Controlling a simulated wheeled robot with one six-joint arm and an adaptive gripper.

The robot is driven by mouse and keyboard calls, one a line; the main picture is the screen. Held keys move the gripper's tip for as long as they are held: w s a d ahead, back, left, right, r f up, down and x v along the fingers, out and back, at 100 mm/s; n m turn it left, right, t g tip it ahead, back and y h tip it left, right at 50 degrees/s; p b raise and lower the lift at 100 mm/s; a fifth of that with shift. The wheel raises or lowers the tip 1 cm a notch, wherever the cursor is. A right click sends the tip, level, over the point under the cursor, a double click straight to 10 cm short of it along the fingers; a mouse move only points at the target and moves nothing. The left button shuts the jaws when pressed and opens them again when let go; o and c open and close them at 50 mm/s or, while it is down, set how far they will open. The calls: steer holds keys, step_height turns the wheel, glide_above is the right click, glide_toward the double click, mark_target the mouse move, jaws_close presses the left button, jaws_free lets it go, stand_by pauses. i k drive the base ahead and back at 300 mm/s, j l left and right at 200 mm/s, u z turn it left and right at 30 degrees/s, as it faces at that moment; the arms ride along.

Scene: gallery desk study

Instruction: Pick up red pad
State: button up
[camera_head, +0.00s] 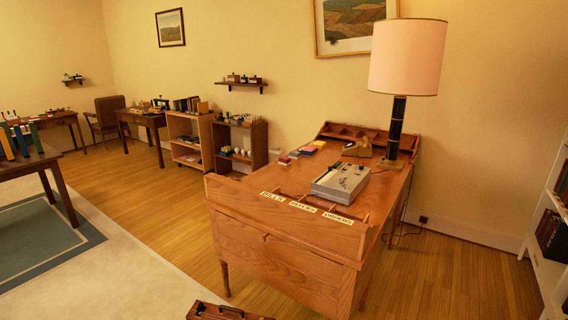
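A small red pad (284,160) lies near the left edge of the wooden desk (392,183), towards its back. It looks like a low block with a pale side. A second small dark reddish item (295,154) sits just right of it. A blue pad (308,150) and a yellow pad (318,144) lie further back in the same row. My gripper is not in view, so its place relative to the red pad cannot be seen.
The desk's raised front carries labelled slots (305,207). A grey machine (341,182), a telephone (357,148) and a tall lamp (398,110) stand on the desk. A wooden case (225,312) sits at the bottom edge. Open floor (165,210) lies left of the desk.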

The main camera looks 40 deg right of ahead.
mark_target(285, 161)
steer(key=z, duration=1.25)
steer(key=i+j+u, duration=0.25)
steer(key=j+u, duration=0.15)
steer(key=i+j+u, duration=0.3)
steer(key=j+u, duration=0.15)
steer(key=i+j+u, duration=0.8)
steer(key=i+u, duration=0.4)
steer(key=i+z, duration=0.2)
steer(key=i, duration=0.55)
steer(key=i+j+z, duration=0.25)
steer(key=i, duration=0.5)
